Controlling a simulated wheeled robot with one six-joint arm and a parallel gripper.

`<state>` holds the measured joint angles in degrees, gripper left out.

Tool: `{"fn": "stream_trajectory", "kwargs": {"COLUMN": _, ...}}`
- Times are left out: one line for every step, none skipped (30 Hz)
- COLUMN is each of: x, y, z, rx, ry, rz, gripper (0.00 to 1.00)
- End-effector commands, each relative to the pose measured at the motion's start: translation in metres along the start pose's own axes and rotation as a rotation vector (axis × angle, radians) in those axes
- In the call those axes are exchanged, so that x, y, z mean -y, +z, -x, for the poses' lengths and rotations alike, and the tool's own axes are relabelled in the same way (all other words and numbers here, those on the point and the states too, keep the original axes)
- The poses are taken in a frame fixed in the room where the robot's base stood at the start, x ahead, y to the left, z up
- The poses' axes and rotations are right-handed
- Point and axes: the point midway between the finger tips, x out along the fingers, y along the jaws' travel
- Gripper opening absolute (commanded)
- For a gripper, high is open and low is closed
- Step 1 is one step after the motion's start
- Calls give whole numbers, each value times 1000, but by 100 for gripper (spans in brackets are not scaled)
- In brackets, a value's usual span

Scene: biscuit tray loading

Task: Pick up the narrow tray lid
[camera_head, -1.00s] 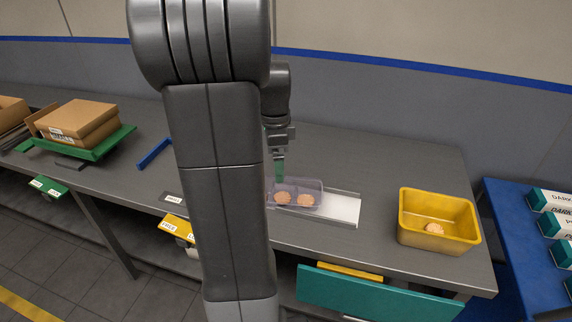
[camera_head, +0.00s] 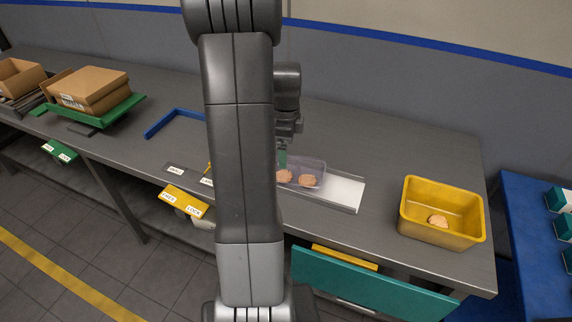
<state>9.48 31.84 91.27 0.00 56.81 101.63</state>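I cannot make out a narrow tray lid for certain; part of the bench is hidden behind my arm. A clear tray (camera_head: 318,167) holding round biscuits (camera_head: 307,181) sits on a metal holder with a white plate (camera_head: 345,190) at its right. My gripper (camera_head: 283,160) points down at the tray's left back side, with teal fingertips partly hidden by my arm. Whether it touches the tray, or is open or shut, does not show.
A yellow bin (camera_head: 413,213) with a biscuit stands to the right. A blue frame (camera_head: 157,126) and a green stand (camera_head: 122,112) bearing cardboard boxes (camera_head: 95,88) are to the left. A teal panel (camera_head: 370,284) hangs at the front edge. The bench's back is mostly clear.

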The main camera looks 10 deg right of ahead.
Motion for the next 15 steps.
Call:
{"fn": "stream_trajectory", "kwargs": {"x": -1, "y": 0, "z": -8, "rx": -1, "ry": 7, "rz": 0, "gripper": 96}}
{"fn": "stream_trajectory", "kwargs": {"x": 0, "y": 1, "z": -12, "rx": -1, "ry": 6, "rz": 0, "gripper": 96}}
{"fn": "stream_trajectory", "kwargs": {"x": 0, "y": 1, "z": -18, "rx": -1, "ry": 6, "rz": 1, "gripper": 96}}
{"fn": "stream_trajectory", "kwargs": {"x": 0, "y": 1, "z": -22, "rx": -1, "ry": 6, "rz": 1, "gripper": 96}}
{"fn": "stream_trajectory", "kwargs": {"x": 0, "y": 1, "z": -27, "rx": -1, "ry": 6, "rz": 0, "gripper": 96}}
{"fn": "stream_trajectory", "kwargs": {"x": 0, "y": 1, "z": -32, "rx": -1, "ry": 5, "rz": 0, "gripper": 96}}
{"fn": "stream_trajectory", "kwargs": {"x": 0, "y": 1, "z": -35, "rx": -1, "ry": 5, "rz": 0, "gripper": 96}}
{"fn": "stream_trajectory", "kwargs": {"x": 0, "y": 1, "z": -38, "rx": -1, "ry": 5, "rz": 0, "gripper": 96}}
{"fn": "stream_trajectory", "kwargs": {"x": 1, "y": 1, "z": -40, "rx": -1, "ry": 3, "rz": 0, "gripper": 96}}
{"fn": "stream_trajectory", "kwargs": {"x": 1, "y": 1, "z": -41, "rx": 0, "ry": 2, "rz": 0, "gripper": 96}}
{"fn": "stream_trajectory", "kwargs": {"x": 1, "y": 1, "z": -41, "rx": 0, "ry": 1, "rz": 0, "gripper": 96}}
{"fn": "stream_trajectory", "kwargs": {"x": 1, "y": 1, "z": -42, "rx": 0, "ry": 1, "rz": 0, "gripper": 96}}
{"fn": "stream_trajectory", "kwargs": {"x": 1, "y": 1, "z": -42, "rx": 0, "ry": 1, "rz": 0, "gripper": 96}}
{"fn": "stream_trajectory", "kwargs": {"x": 1, "y": 1, "z": -42, "rx": 0, "ry": 1, "rz": 0, "gripper": 96}}
{"fn": "stream_trajectory", "kwargs": {"x": 1, "y": 1, "z": -42, "rx": 0, "ry": 1, "rz": 0, "gripper": 96}}
